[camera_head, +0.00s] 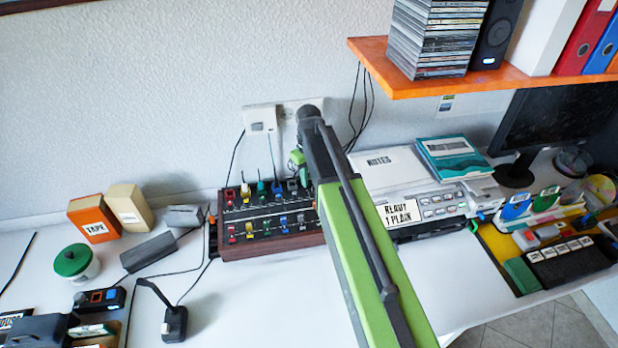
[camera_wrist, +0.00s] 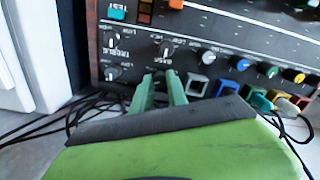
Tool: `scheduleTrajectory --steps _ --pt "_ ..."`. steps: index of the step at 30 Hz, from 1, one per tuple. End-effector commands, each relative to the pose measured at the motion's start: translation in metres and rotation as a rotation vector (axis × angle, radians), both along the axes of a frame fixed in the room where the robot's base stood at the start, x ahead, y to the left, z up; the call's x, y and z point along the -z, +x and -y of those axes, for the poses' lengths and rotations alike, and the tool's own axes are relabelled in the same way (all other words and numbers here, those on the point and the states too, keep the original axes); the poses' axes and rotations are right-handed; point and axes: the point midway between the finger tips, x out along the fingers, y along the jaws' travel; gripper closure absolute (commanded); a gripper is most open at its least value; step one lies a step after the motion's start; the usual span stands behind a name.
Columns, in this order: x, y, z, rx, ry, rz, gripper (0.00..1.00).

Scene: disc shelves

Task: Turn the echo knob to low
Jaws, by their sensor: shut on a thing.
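The mixer (camera_head: 270,243) is a dark panel in a reddish-brown case, standing on the white desk against the wall. In the head view my arm covers its right end. In the wrist view the panel (camera_wrist: 215,35) appears upside down, with dark round knobs such as one at the left (camera_wrist: 108,38) and one nearer the middle (camera_wrist: 165,48). My gripper (camera_wrist: 161,80) has its two green fingers at the panel, shut on a small knob between their tips. The fingers mostly hide this knob. Its label and pointer cannot be read, so I cannot tell its setting.
Coloured knobs (camera_wrist: 243,63) and cable plugs (camera_wrist: 262,102) sit close to the right of my fingers in the wrist view. Black cables (camera_wrist: 40,130) run at the left. A printer-like device (camera_head: 435,208) stands right of the mixer. The front desk area (camera_head: 270,300) is clear.

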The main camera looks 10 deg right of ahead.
Motion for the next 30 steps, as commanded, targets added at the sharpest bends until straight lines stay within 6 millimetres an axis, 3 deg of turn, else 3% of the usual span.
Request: scheduleTrajectory --steps 9,23,24,28,30 --pt "0.0003 -0.0007 -0.0001 -0.103 0.0 -0.002 1.0" --pt "0.0004 -0.001 -0.0002 -0.116 0.0 -0.002 1.0" --pt "0.0004 -0.001 -0.0002 -0.116 0.0 -0.002 0.79" --pt "0.0003 -0.0008 -0.0002 -0.116 0.0 -0.002 0.62" --pt "0.0002 -0.0005 -0.0001 -0.116 0.0 -0.001 0.6"
